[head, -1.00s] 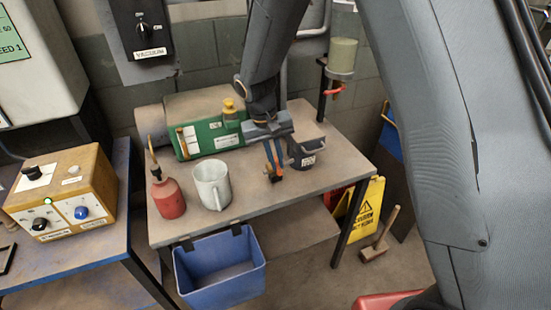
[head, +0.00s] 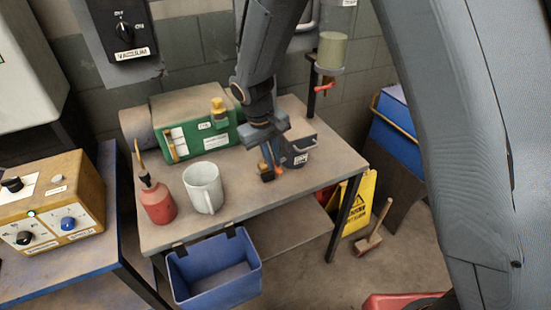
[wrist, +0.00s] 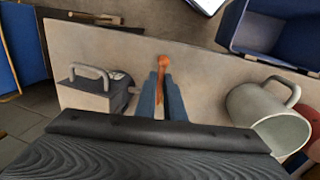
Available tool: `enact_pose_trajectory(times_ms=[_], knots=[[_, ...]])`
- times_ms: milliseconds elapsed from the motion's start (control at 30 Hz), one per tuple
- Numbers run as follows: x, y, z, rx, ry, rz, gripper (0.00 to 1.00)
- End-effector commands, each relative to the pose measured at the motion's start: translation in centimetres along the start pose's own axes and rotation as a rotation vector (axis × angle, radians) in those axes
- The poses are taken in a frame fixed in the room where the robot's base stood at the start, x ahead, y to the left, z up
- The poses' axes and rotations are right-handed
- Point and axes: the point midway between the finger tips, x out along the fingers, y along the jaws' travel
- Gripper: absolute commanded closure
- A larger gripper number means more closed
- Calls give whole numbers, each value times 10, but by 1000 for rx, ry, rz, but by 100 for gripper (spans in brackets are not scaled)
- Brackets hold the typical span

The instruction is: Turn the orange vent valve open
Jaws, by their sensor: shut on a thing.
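In the wrist view my two blue-grey fingers (wrist: 161,90) lie on either side of the orange lever. The lever's exact turn angle is hard to tell.
A dark handled container (head: 299,150) stands close to the right of my gripper. A white mug (head: 204,187), a red oil can (head: 158,203) and a green box (head: 194,133) share the table (head: 240,207). A blue bin (head: 214,270) hangs at its front edge.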

Motion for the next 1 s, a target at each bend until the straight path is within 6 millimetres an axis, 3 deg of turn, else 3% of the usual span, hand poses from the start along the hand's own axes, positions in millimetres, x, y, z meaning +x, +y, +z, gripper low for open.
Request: enact_pose_trajectory(times_ms=[33, 133, 467, 1000], knots=[[-2, 2, -4, 0, 10, 1, 88], [-2, 2, -4, 1, 8, 1, 72], [-3, -1, -2, -2, 5, 1, 72], [-71, 1, -5, -1, 8, 1, 72]])
